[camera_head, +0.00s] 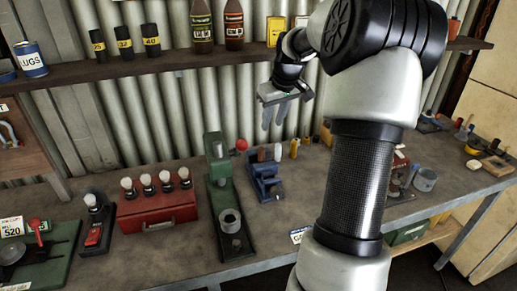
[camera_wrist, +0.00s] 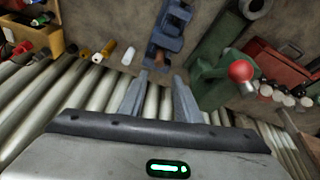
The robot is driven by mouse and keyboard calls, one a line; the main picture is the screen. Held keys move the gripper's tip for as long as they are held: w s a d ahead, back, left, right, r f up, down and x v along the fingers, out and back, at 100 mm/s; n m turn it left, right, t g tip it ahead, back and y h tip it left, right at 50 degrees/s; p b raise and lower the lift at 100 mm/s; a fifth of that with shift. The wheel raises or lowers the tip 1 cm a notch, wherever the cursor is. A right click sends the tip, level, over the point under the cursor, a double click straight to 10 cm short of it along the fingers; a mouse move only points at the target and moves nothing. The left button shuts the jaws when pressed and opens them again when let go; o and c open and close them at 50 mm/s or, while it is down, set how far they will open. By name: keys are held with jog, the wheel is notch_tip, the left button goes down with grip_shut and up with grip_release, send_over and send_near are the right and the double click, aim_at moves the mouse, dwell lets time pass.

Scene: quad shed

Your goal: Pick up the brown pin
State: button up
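A brown pin (camera_head: 262,154) stands at the back end of the blue vise (camera_head: 265,184), on the workbench close to the corrugated wall. In the wrist view a brown pin end (camera_wrist: 158,57) shows by the blue vise (camera_wrist: 168,28), just beyond the gap between my fingertips. My gripper (camera_head: 273,116) is above and behind the vise, fingers pointing down. In the wrist view my gripper (camera_wrist: 158,78) has its two fingers apart with nothing between them. The pin's lower part is hard to make out.
A white pin (camera_head: 277,153) and a brass pin (camera_head: 293,149) stand to the right. A green press (camera_head: 216,185) with a red knob (camera_head: 241,144) is close on the left. A red box (camera_head: 158,207) lies farther left. A shelf (camera_head: 160,62) runs above.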

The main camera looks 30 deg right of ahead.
jog(key=p, duration=0.1)
send_over(262, 149)
jog(key=s, duration=0.2)
jog(key=shift+y, duration=0.3)
jog(key=f, duration=1.1)
jog(key=shift+s+a, duration=0.15)
jog(key=shift+a, duration=0.1)
jog(key=shift+d+p+x, duration=0.2)
jog(key=shift+p+x, duration=0.3)
jog(key=shift+x, duration=2.45)
grip_shut()
